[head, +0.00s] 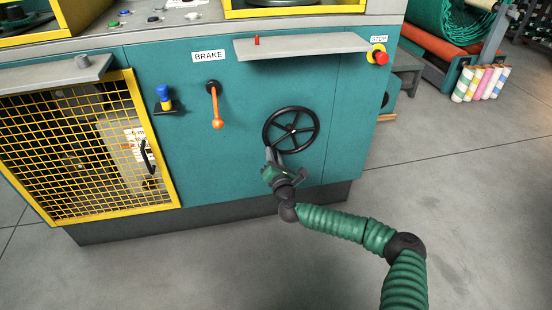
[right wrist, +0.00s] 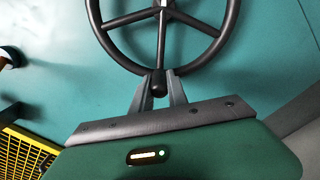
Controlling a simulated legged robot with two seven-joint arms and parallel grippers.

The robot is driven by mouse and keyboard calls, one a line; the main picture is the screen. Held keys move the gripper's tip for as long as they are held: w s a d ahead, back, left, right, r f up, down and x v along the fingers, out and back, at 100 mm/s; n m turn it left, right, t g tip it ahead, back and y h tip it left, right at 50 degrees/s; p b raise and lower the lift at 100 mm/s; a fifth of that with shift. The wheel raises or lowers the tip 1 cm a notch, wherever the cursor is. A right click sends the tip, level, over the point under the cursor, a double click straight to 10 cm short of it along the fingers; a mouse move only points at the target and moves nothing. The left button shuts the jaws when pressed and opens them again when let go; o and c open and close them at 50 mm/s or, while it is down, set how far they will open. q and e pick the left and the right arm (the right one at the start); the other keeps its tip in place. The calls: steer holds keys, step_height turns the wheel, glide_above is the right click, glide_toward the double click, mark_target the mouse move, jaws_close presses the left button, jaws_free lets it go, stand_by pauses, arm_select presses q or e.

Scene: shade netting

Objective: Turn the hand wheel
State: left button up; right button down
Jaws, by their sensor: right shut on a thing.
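The black hand wheel (head: 291,108) is mounted on the front of the teal machine cabinet, to the right of the orange brake lever. It has several spokes around a hub. My right gripper (head: 271,153) is at the wheel's lower left in the head view. In the right wrist view the wheel (right wrist: 161,35) fills the top, and my right gripper (right wrist: 160,88) has its fingers closed on the black knob (right wrist: 159,84) at the rim's near edge. My left gripper is not in the head view.
The orange brake lever (head: 214,108) and a blue-topped knob (head: 164,98) sit left of the wheel. A grey shelf (head: 300,47) juts out above it. A red stop button (head: 380,57) is upper right. A yellow mesh guard (head: 70,150) is at left. The floor in front is clear.

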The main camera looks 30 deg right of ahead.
steer(key=shift+a+r, duration=0.2)
steer(key=shift+a, duration=0.25)
steer(key=shift+r, duration=0.1)
steer(key=c, duration=1.3)
jaws_free()
steer(key=shift+d, duration=0.1)
steer(key=shift+s, duration=0.15)
steer(key=p+v, duration=0.6)
steer(key=v, duration=1)
steer(key=shift+s, duration=0.25)
